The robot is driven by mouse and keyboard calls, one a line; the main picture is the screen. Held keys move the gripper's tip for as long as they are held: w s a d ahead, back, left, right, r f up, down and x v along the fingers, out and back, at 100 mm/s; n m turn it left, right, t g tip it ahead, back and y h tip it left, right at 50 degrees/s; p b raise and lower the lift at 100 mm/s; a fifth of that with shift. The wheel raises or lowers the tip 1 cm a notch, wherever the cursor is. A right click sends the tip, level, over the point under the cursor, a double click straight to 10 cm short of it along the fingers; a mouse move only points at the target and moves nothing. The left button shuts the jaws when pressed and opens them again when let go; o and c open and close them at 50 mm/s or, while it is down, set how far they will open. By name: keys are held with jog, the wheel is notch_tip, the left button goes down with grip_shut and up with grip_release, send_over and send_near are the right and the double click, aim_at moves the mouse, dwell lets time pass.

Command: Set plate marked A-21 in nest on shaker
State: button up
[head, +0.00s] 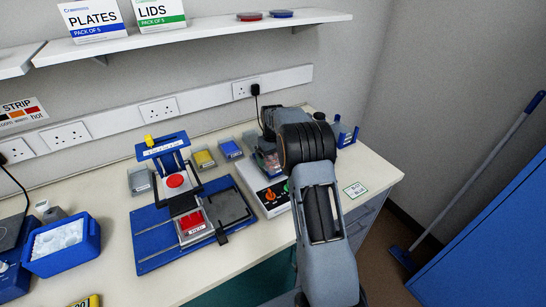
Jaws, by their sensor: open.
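A small red plate (194,226) with a white label lies in a dark frame on the blue board (151,242), left of centre. Its label is too small to read surely. A white device with orange and green knobs (266,192) stands to its right; it looks like the shaker. My gripper (268,158) is open over the back of this device, largely behind my wrist. Something clear and pinkish shows by its fingers; I cannot tell what it is. The nest is hidden or too small to make out.
A blue press with a red disc (175,181) stands on the board. Grey, yellow and blue blocks (204,159) line the back. A blue ice tub (64,246) is at left. A green-edged card (355,189) lies at right on bare bench. A shelf (200,34) runs above.

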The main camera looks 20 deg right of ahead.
aim_at(272, 161)
notch_tip(272, 161, up, 12)
jog(key=b, duration=0.1)
jog(key=s+a+r+t, duration=0.1)
jog(key=s+a+r, duration=0.3)
jog(key=s+r, duration=0.1)
jog(key=s+a+r+t, duration=0.2)
jog(key=s+a, duration=0.3)
jog(key=s, duration=0.7)
jog(key=s+a+f, duration=0.1)
jog(key=s+f, duration=0.1)
jog(key=s, duration=0.4)
jog(key=s+a+f+m+t, duration=0.1)
jog(key=s+a+f, duration=0.1)
jog(key=s, duration=0.5)
jog(key=shift+f+t, duration=0.3)
jog(key=shift+f, duration=0.45)
